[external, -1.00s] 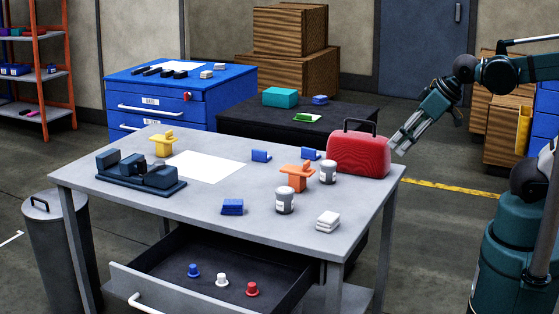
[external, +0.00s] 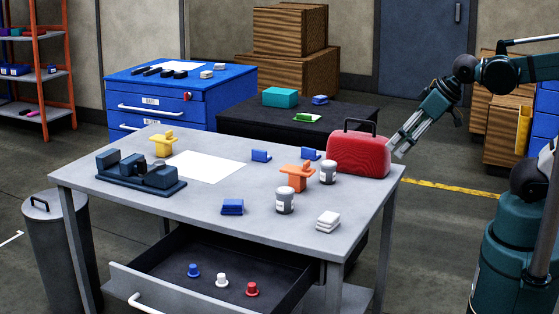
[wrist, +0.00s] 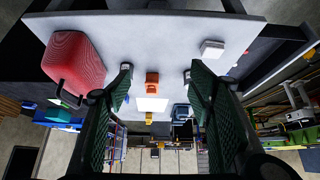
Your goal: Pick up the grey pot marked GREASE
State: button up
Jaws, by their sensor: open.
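Two grey pots with pale labels stand upright on the grey table (external: 120,205) in the external view. One pot (external: 328,172) is near the red toolbox; the other pot (external: 285,200) is closer to the front edge. The lettering is too small to read, so I cannot tell which is marked GREASE. My gripper (external: 398,147) is at the table's right end, by the toolbox, apart from both pots. In the wrist view my gripper (wrist: 157,76) is open, with nothing seen held between its fingers. The fingers hide part of the table there, and I cannot clearly make out the pots.
The red toolbox (external: 358,153) stands near my gripper. A blue block (external: 232,207), white stack (external: 328,221), dark vise-like fixture (external: 140,175) and white sheet (external: 206,167) are also on the table. The drawer (external: 200,250) is open.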

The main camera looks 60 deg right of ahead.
jog(key=shift+w+r, duration=0.1)
jog(key=w, duration=0.1)
jog(key=n+g+p, duration=0.7)
jog(key=n+p, duration=0.4)
jog(key=n, duration=0.6)
send_over(285, 190)
jog(key=f, duration=1)
jog(key=shift+s+d+f, duration=0.2)
jog(key=shift+s+f, duration=0.05)
jog(key=shift+s, duration=0.05)
jog(key=shift+w+a+f+p, duration=0.1)
jog(key=shift+w+f+p, duration=0.05)
jog(key=shift+f, duration=0.2)
jog(key=shift+w+a+f+p, duration=0.1)
jog(key=shift+f+p, duration=0.05)
jog(key=shift+f, duration=0.2)
jog(key=shift+f, duration=0.1)
jog(key=shift+f, duration=1.15)
